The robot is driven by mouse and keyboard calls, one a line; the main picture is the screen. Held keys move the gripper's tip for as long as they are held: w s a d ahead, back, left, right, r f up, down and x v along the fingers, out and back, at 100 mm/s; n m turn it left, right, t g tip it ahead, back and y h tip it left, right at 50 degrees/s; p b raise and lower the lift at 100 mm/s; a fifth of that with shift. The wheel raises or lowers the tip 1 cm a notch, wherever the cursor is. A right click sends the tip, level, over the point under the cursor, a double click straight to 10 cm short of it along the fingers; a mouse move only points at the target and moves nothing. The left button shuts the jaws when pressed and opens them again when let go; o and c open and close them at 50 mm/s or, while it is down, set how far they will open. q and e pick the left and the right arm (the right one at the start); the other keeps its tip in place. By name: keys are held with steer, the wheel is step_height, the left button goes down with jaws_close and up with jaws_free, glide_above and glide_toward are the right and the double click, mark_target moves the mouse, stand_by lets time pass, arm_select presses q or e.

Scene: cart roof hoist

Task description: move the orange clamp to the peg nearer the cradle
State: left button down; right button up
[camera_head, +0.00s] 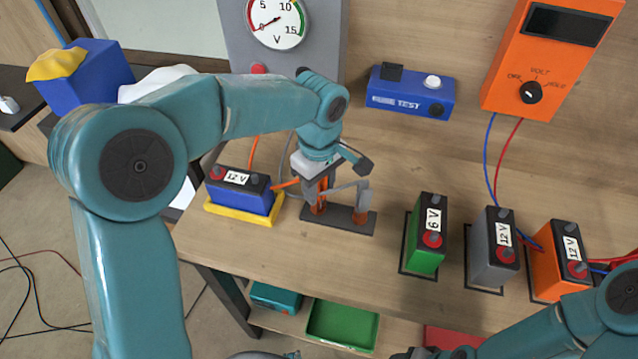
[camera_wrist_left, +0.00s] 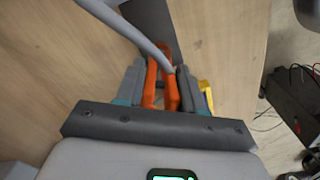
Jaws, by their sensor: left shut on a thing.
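My left gripper (camera_head: 323,180) is over the left end of a dark peg base (camera_head: 338,219) on the bench. In the left wrist view the left gripper (camera_wrist_left: 165,88) is shut on the orange clamp (camera_wrist_left: 163,75), whose two legs show between the grey fingers. In the head view the clamp (camera_head: 321,194) is low over the left peg; whether it touches the peg is hidden. The other peg (camera_head: 362,204) stands at the base's right end. The yellow cradle (camera_head: 229,214) holds a blue 12 V battery (camera_head: 240,196), left of the base.
A green 6 V battery (camera_head: 427,234), a grey one (camera_head: 493,248) and an orange one (camera_head: 558,260) stand to the right. A blue TEST box (camera_head: 410,92) and an orange meter (camera_head: 545,55) are behind. A grey cable (camera_wrist_left: 128,30) crosses near the clamp.

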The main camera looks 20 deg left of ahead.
arm_select(q)
steer(key=c, duration=0.6)
jaws_free()
step_height(320, 180, up, 16)
steer(key=shift+r+p, duration=0.15)
steer(key=shift+p, duration=0.75)
